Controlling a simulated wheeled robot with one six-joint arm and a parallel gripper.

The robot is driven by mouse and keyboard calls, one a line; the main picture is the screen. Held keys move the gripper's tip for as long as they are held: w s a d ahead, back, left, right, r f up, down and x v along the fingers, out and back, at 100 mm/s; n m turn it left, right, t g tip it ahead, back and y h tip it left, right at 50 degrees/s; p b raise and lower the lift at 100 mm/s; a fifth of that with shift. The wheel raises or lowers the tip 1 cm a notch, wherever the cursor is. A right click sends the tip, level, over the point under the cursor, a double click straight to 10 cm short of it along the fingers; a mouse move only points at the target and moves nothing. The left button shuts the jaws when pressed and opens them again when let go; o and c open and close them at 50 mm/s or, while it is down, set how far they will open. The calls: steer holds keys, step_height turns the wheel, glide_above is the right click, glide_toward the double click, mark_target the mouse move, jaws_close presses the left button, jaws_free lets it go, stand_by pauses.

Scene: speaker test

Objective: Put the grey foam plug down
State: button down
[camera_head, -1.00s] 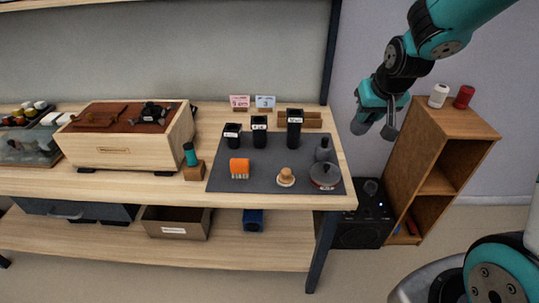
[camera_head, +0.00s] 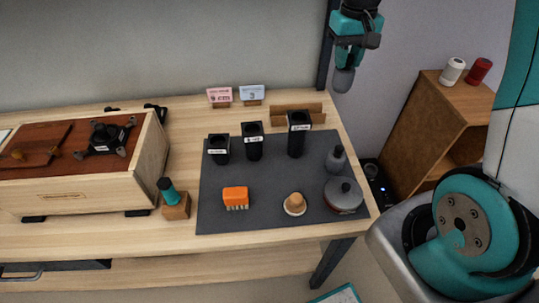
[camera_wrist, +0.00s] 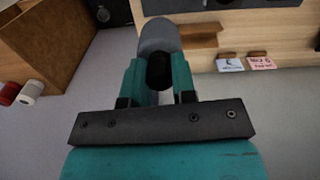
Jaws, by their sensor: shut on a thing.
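My gripper (camera_head: 346,60) is teal and black and hangs high near the back right corner of the table in the head view. It is shut on the grey foam plug (camera_head: 343,80), whose rounded grey end shows below the fingers. In the wrist view my gripper (camera_wrist: 158,70) shows two teal fingers, with the plug (camera_wrist: 160,36) between and beyond them. A dark patch lies between the fingers. The plug appears clear of the table; its gripped part is hidden.
A dark mat (camera_head: 265,215) on the table (camera_head: 110,240) carries three black holders, an orange brush (camera_head: 235,197), a tan knob (camera_head: 295,204), a grey bottle (camera_head: 336,160) and a lidded pot (camera_head: 343,195). Two cards and a wooden block (camera_head: 298,112) stand behind. A wooden shelf unit (camera_head: 440,120) stands right.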

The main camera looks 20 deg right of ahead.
mark_target(337, 88)
steer(key=shift+w+f, duration=0.25)
steer(key=shift+f, duration=0.05)
step_height(337, 88, down, 20)
steer(key=shift+w+a+r+p, duration=0.1)
steer(key=shift+r+p, duration=0.15)
steer(key=shift+p, duration=0.7)
steer(key=c, duration=0.9)
jaws_free()
steer(key=shift+c, duration=0.2)
steer(key=shift+r, duration=0.1)
step_height(337, 88, up, 11)
steer(key=shift+w+r+b, duration=0.1)
steer(key=shift+b, duration=0.8)
steer(key=s+a+r+n+y, duration=0.1)
steer(key=s+a+r+n, duration=0.1)
steer(key=s+a+r, duration=0.4)
steer(key=s+a+r+n+y, duration=0.1)
steer(key=s+a+r+n, duration=0.3)
steer(key=a, duration=0.5)
steer(key=s+a+r+n+y, duration=0.1)
steer(key=s+a+r, duration=0.1)
steer(key=s, duration=0.4)
steer(key=s+a+r+n+y, duration=0.1)
steer(key=s+a+r+n, duration=0.1)
steer(key=s+a, duration=0.3)
steer(key=shift+s+a+r+n, duration=0.15)
steer(key=shift+s+r+n, duration=0.2)
steer(key=shift+s, duration=0.5)
